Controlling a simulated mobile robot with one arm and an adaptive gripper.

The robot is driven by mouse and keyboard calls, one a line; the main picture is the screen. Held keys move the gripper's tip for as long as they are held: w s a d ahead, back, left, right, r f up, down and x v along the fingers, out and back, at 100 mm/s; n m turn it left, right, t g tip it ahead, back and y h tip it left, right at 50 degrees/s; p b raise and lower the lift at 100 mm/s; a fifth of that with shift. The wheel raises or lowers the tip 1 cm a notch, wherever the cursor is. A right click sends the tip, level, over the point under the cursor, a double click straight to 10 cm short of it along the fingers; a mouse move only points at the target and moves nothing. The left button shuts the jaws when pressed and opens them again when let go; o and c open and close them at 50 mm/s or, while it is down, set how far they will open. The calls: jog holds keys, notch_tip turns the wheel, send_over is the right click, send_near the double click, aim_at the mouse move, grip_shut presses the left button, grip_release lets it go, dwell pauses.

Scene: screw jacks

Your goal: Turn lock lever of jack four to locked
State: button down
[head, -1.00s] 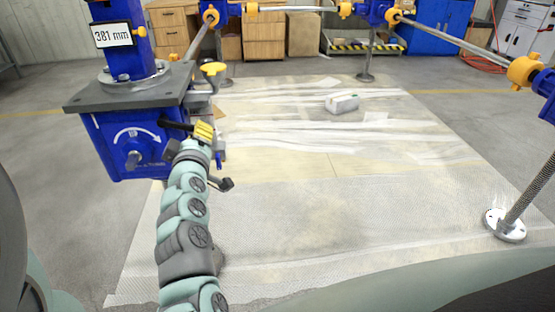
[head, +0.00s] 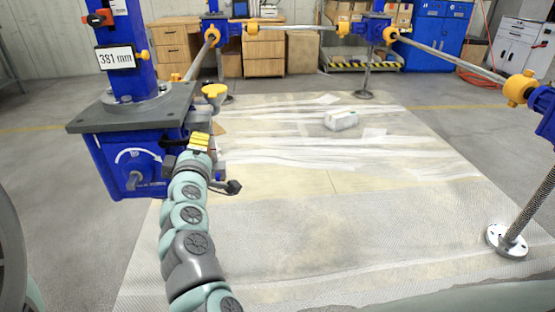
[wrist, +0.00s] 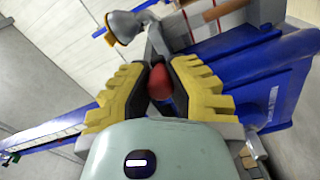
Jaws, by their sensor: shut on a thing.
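The jack (head: 120,180) at the left of the head view has a blue housing, a grey top plate and a display (head: 117,57) reading 381 mm. I see no jack number. My gripper (head: 198,142), with yellow ribbed fingers, is at the right side of this housing, below the plate. In the wrist view my gripper (wrist: 161,73) is shut on a red ball knob (wrist: 159,85), held between the dark inner pads. I take the knob as the lock lever's end; the lever's arm is mostly hidden by the fingers.
A yellow-topped knob (head: 215,91) stands just above my gripper, beside the plate. Shafts with yellow couplings (head: 519,88) link the other jacks. The sheeting to the right of my arm is largely clear.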

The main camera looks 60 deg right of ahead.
jog(key=shift+r, duration=0.1)
jog(key=c, duration=0.9)
grip_release()
jog(key=shift+w, duration=0.1)
jog(key=shift+o, duration=0.2)
jog(key=v, duration=1.2)
